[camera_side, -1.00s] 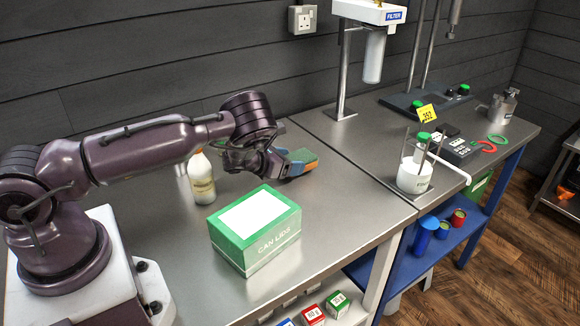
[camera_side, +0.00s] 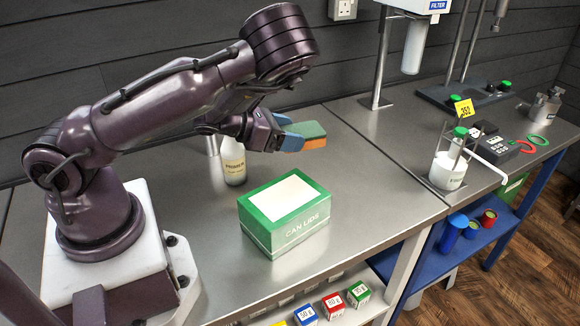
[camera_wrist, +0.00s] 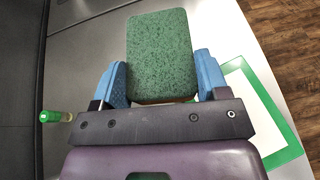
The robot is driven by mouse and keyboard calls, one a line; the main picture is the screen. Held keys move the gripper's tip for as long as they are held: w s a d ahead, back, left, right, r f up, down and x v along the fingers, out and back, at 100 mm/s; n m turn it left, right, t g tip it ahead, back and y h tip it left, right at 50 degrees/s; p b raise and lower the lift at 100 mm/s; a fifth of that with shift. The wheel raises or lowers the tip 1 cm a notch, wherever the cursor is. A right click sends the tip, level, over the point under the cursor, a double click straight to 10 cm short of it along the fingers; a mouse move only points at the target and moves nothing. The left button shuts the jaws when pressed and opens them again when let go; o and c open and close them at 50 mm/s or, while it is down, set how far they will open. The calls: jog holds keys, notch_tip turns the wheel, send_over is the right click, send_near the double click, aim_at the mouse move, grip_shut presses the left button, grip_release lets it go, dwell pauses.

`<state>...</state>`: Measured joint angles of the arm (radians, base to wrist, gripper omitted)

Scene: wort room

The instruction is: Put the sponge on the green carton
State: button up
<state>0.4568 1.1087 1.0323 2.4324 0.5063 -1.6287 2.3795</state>
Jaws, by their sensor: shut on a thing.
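My gripper (camera_side: 279,128) is shut on the sponge (camera_side: 306,132), which has a green top and an orange underside. In the wrist view, the sponge (camera_wrist: 160,55) sits between two blue fingers and points away from my gripper. The gripper holds it above the bench, behind and above the green carton (camera_side: 283,236). The carton has a white top panel with a green border and reads CAN LIDS. In the wrist view, part of the carton (camera_wrist: 285,155) shows at the lower right, beside the gripper. Nothing lies on the part of its top I can see.
A white pot (camera_side: 447,172) with a green-topped item stands at the right. Small coloured boxes (camera_side: 333,303) sit on a shelf below. The bench right of the carton is clear.

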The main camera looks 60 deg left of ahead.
aim_at(289, 180)
jog(key=d+m+h, duration=0.1)
jog(key=s+d+f+m+h, duration=0.1)
jog(key=d, duration=0.1)
jog(key=s+d+h, duration=0.1)
jog(key=shift+d+f+m+g, duration=0.2)
jog(key=shift+f+m+g, duration=0.05)
jog(key=shift+m+g, duration=0.15)
jog(key=shift+f+h, duration=0.3)
jog(key=shift+f, duration=1.6)
jog(key=shift+f, duration=0.1)
jog(key=o, duration=0.9)
